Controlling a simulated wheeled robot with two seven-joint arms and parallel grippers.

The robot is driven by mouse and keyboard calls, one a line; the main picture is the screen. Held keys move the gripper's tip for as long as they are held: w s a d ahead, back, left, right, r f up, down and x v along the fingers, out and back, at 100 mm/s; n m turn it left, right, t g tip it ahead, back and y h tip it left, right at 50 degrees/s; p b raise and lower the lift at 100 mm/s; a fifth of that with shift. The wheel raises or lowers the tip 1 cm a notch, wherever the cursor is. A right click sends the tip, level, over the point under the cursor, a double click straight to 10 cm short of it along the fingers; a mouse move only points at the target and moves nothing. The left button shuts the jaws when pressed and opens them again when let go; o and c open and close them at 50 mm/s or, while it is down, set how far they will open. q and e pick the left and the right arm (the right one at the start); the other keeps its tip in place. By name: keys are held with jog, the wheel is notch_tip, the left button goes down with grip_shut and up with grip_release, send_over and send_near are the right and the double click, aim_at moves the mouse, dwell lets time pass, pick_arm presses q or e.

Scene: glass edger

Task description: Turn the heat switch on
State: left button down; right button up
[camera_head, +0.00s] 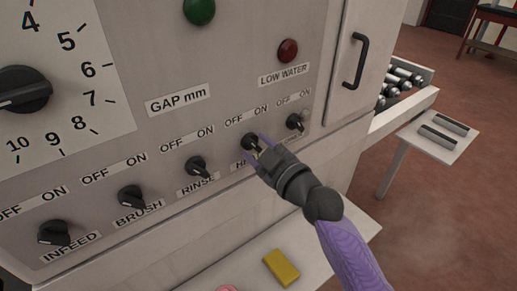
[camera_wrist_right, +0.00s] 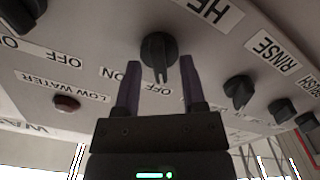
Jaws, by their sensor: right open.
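The heat switch is a black rotary knob (camera_head: 248,140) in the lower row of the machine's panel, with OFF and ON printed above it. Its label is mostly hidden behind my right gripper (camera_head: 255,146). In the right wrist view the heat knob (camera_wrist_right: 158,46) sits between the two purple fingertips of my right gripper (camera_wrist_right: 160,64), with a gap on each side. The fingers are open, one on either side of the knob. In that view the knob's pointer is toward the OFF print. My left gripper is not in view.
The rinse knob (camera_head: 196,167) is left of the heat knob and another black knob (camera_head: 295,122) is close on its right. A red low water lamp (camera_head: 288,50) is above. A yellow block (camera_head: 281,267) lies on the ledge below. A door handle (camera_head: 355,61) stands out at right.

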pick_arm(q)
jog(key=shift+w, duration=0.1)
pick_arm(e)
jog(key=shift+w, duration=0.1)
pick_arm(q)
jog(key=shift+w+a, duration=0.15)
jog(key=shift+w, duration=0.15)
pick_arm(e)
grip_shut()
